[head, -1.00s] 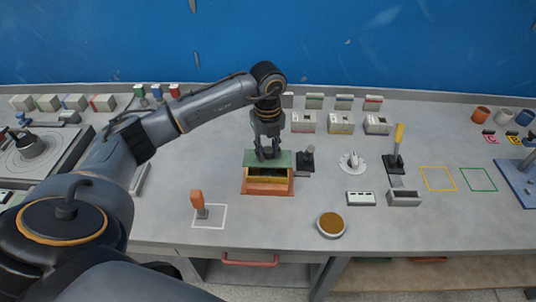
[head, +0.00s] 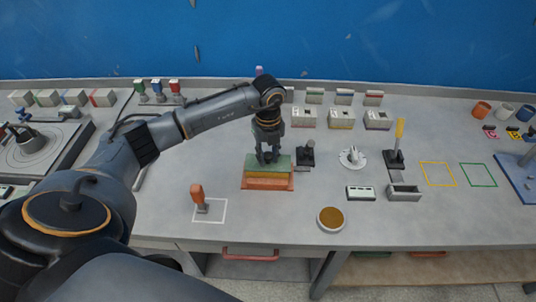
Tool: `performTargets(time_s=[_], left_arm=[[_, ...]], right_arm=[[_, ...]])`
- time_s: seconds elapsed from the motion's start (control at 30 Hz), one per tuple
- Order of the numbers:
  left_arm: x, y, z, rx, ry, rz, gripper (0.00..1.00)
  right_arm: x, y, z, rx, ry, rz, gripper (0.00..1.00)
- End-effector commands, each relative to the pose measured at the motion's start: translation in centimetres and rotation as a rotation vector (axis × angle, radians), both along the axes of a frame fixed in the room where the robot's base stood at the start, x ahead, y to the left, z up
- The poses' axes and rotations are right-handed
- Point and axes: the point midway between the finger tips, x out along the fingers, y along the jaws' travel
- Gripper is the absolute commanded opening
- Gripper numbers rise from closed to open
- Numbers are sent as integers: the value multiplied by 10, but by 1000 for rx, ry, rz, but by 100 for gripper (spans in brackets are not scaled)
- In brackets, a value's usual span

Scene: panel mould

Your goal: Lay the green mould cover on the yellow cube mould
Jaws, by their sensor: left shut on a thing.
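The green mould cover (head: 282,163) is under my left gripper (head: 267,157) in the head view, lying level over the top of the mould. My left gripper points down and is shut on the cover's upper part; its fingers hide the exact grip. The yellow cube mould (head: 268,183) stands on the bench below it, showing an orange front and base with a thin yellow edge under the cover. No clear gap shows between cover and mould, but I cannot tell whether the cover fully bears on it. My right gripper is not in view.
A black switch-like device (head: 306,154) stands close to the right of the mould. A round brown-topped dish (head: 331,219) is at front right. Bench between them is clear.

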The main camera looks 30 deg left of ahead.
Motion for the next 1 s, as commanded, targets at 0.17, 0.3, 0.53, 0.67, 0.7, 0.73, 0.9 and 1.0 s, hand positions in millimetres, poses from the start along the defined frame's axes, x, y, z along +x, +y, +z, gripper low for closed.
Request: performTargets(time_s=[0.17,0.3,0.53,0.67,0.7,0.73,0.9,1.0], left_arm=[[0,0,0,0,0,0,42],[0,0,0,0,0,0,50],[0,0,2,0,0,0,50],[0,0,15,-1,-1,0,50],[1,0,19,0,-2,0,50],[1,0,21,-1,-4,0,50],[2,0,59,0,-7,-1,50],[2,0,82,0,-6,0,50]], right_arm=[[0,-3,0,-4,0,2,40],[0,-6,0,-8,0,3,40],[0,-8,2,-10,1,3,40],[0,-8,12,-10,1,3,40],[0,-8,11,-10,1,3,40],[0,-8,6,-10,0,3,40],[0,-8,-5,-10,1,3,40],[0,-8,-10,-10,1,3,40]])
